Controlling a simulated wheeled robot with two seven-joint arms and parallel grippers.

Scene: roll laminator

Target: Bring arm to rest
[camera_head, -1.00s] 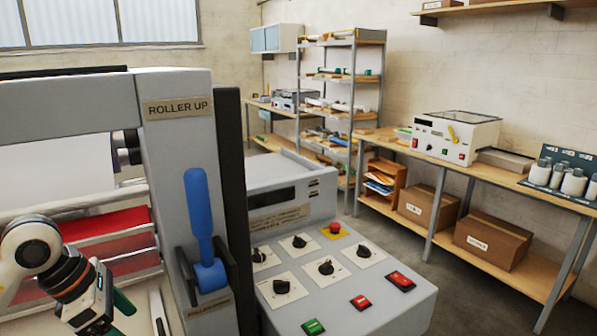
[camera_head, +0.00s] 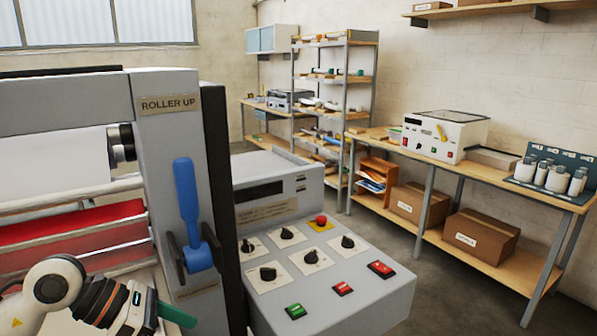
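My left arm comes in at the lower left, in front of the roll laminator (camera_head: 75,85). Its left gripper (camera_head: 172,316) is partly in view at the bottom edge, with a green finger part pointing right, below the blue lever. The rest of the fingers is hidden or cut off, so its opening cannot be told. I see nothing held. The blue lever (camera_head: 186,200) stands upright on the laminator's post under a "ROLLER UP" label (camera_head: 169,105). My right gripper is out of view.
The control panel (camera_head: 330,270) has several black knobs, a red button (camera_head: 321,220) and green and red switches. Red rollers (camera_head: 70,235) lie behind my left arm. A workbench (camera_head: 480,185) and a shelf unit (camera_head: 348,105) stand farther back, with open floor before them.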

